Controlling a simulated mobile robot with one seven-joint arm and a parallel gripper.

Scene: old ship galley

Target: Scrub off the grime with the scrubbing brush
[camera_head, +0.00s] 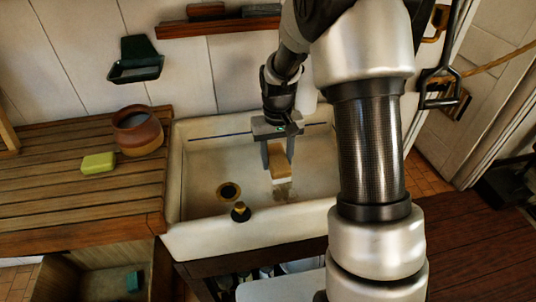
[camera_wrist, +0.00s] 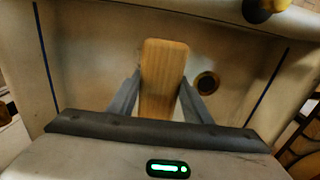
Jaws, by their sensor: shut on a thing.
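The scrubbing brush (camera_head: 281,174) has a light wooden back and pale bristles. My gripper (camera_head: 277,160) is shut on its wooden body and holds it inside the white sink (camera_head: 205,236), bristles down. The wrist view shows the brush's wooden back (camera_wrist: 163,75) between the two fingers of my gripper (camera_wrist: 160,88). A brownish patch of grime (camera_head: 284,192) shows on the sink floor right at the bristles. Whether the bristles touch the floor I cannot tell. My arm hides the right part of the sink.
The sink has a drain (camera_head: 229,191), and a black and yellow knob-like thing (camera_head: 240,211) sits at its front rim. On the slatted wooden counter (camera_head: 75,195) at left are a brown pot (camera_head: 138,131) and a yellow-green sponge or soap (camera_head: 98,163). A wall shelf (camera_head: 218,27) hangs above the sink.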

